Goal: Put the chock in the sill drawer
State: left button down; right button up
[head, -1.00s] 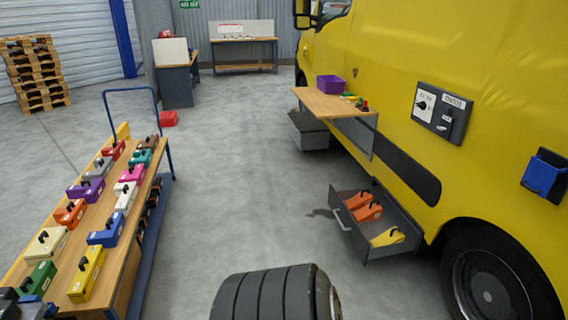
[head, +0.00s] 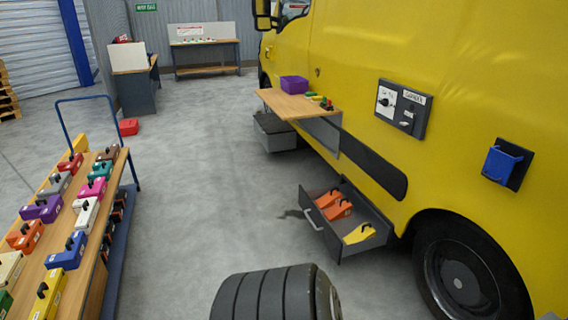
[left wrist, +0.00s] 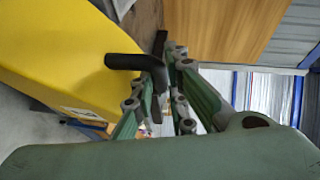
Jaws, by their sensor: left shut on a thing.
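In the left wrist view my left gripper (left wrist: 160,85) is shut on the black handle of a yellow chock (left wrist: 55,50); part of a white label shows on its side. The fingers hide part of the handle, and the chock's far end is cut off. The open sill drawer (head: 324,232) sticks out low from the yellow vehicle in the head view. Neither gripper shows in the head view.
A trolley (head: 97,272) with several coloured boxes stands at the left. A fold-out shelf (head: 284,103) with a purple bin (head: 294,83) is on the vehicle beyond the drawer. A red box (head: 128,127) lies on the floor.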

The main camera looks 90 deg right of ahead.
aim_at(343, 228)
jog(key=i+l+z, duration=0.1)
jog(key=l+z, duration=0.2)
jog(key=i+l+z, duration=0.15)
jog(key=l+z, duration=0.15)
jog(key=i+l+z, duration=0.15)
jog(key=l+z, duration=0.15)
jog(key=i+l+z, duration=0.15)
jog(key=z, duration=0.35)
jog(key=i+l+z, duration=0.25)
jog(key=z, duration=0.2)
jog(key=i+l+z, duration=0.1)
jog(key=z, duration=0.4)
jog(key=i+l+z, duration=0.1)
jog(key=z, duration=0.35)
jog(key=i+z, duration=0.55)
jog(key=z, duration=0.3)
jog(key=i+l, duration=0.6)
jog(key=i, duration=0.15)
jog(key=i+l+u, duration=0.25)
jog(key=l+u, duration=0.2)
jog(key=i+l+u, duration=0.25)
jog(key=l, duration=0.15)
jog(key=k, duration=0.05)
